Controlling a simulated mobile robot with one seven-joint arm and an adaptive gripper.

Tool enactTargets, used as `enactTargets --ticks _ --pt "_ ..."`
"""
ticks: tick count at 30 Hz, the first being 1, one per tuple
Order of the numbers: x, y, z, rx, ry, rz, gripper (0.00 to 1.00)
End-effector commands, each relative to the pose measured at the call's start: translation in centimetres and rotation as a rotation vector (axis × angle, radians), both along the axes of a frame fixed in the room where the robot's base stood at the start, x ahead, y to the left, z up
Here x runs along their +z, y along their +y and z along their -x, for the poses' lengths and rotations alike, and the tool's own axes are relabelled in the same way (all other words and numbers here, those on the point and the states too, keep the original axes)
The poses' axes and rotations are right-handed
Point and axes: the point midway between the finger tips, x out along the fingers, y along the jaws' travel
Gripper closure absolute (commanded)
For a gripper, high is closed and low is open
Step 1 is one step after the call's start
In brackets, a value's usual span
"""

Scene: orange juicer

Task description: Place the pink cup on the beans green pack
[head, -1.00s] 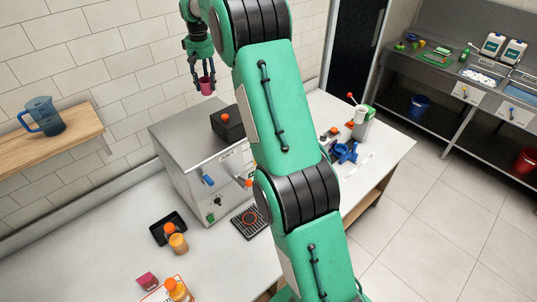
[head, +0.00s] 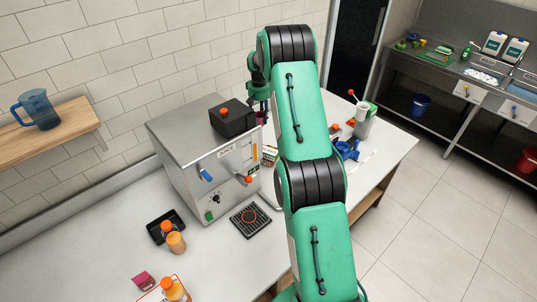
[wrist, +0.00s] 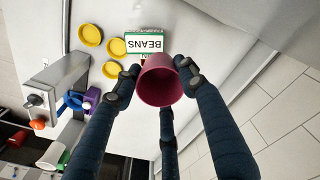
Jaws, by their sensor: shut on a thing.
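The pink cup (wrist: 160,84) is held between the dark fingers of my gripper (wrist: 157,72) in the wrist view. In the head view the cup (head: 261,117) is small and partly hidden by my gripper (head: 260,104), just right of the juicer's black top. The green and white beans pack (wrist: 146,43) lies on the white counter beyond the cup in the wrist view, its BEANS label upside down. The cup overlaps its near edge in that view; the gap between them is unclear. In the head view the pack (head: 270,155) shows partly, beside the juicer.
The steel juicer (head: 190,150) stands close to my gripper on the left. Several yellow round pieces (wrist: 91,36) lie beside the pack. Blue and purple items (wrist: 92,97) and a grey machine (wrist: 45,92) stand farther left in the wrist view. Bottles (head: 175,241) stand at the front counter.

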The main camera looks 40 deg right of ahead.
Motion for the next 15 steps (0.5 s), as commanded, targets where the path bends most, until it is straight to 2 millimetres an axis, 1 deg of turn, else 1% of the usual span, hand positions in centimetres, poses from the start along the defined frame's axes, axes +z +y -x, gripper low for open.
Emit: enactTargets --ticks 1,3,6,10,15 --pt "-1.8 -0.6 0.6 -0.02 0.003 -0.001 0.72" --pt "-3.6 -1.3 1.3 -0.047 0.003 -0.001 0.72" --pt "-5.5 -2.2 2.1 -0.078 0.005 -0.001 0.72" --pt "-6.9 -2.7 2.6 -0.104 0.004 0.0 0.72" --pt "-7.4 -3.0 2.9 -0.114 0.004 0.0 0.72"
